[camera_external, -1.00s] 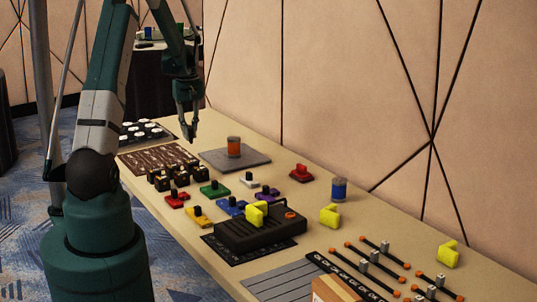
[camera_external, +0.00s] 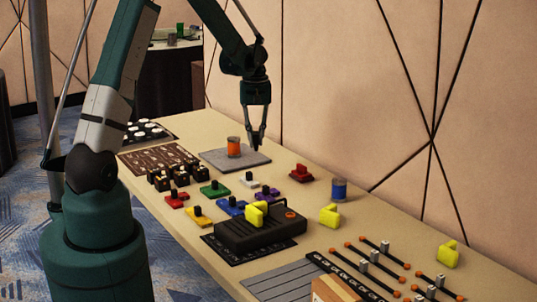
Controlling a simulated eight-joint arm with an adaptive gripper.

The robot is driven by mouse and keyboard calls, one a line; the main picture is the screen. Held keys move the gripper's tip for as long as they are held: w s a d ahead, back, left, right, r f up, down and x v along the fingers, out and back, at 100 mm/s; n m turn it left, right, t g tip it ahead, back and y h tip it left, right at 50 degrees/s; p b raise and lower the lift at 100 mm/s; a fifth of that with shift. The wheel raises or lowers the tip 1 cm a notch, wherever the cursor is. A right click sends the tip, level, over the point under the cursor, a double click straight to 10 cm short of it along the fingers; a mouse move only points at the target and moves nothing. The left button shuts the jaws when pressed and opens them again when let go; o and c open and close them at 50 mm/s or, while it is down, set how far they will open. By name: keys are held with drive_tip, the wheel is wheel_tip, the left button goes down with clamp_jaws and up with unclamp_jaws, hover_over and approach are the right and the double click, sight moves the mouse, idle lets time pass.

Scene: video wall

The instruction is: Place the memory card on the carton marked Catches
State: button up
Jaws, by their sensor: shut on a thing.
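My gripper (camera_external: 256,147) is above the right part of the grey square pad, pointing down. It is shut on a small dark thing at its fingertips, too small here to make out. I cannot pick out the memory card for certain anywhere else. A brown cardboard carton (camera_external: 335,291) is cut off by the bottom edge of the view. No lettering on it can be read, so I cannot tell whether it is the one marked Catches. My gripper is far from this carton, toward the table's far end.
On the table (camera_external: 215,268), an orange jar (camera_external: 234,147) stands on the grey pad (camera_external: 218,162), close left of my gripper. A blue jar (camera_external: 339,189), a black device (camera_external: 262,231), coloured blocks and yellow pieces (camera_external: 329,216) stand nearer. Sliding-rod pieces (camera_external: 375,260) lie front right.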

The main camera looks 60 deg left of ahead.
drive_tip(key=d+r+m+p, duration=0.1)
drive_tip(key=d+r+m, duration=0.15)
drive_tip(key=d, duration=2.05)
drive_tip(key=d+r+m+p, duration=0.1)
drive_tip(key=d+m, duration=0.2)
drive_tip(key=d, duration=1.9)
drive_tip(key=s+d+r+m+p, duration=0.1)
drive_tip(key=s+d+m, duration=0.2)
drive_tip(key=s+d, duration=1)
drive_tip(key=s+d+r+m+p, duration=0.1)
drive_tip(key=s+d+r+m, duration=0.1)
drive_tip(key=s+d, duration=1.2)
drive_tip(key=d+m, duration=0.1)
drive_tip(key=d, duration=0.5)
drive_tip(key=shift+d+r+m+p, duration=0.2)
drive_tip(key=shift+d+m+p, duration=0.1)
drive_tip(key=shift+d+m, duration=0.1)
drive_tip(key=shift+f, duration=0.1)
drive_tip(key=shift+f, duration=2.85)
drive_tip(key=shift+f, duration=0.1)
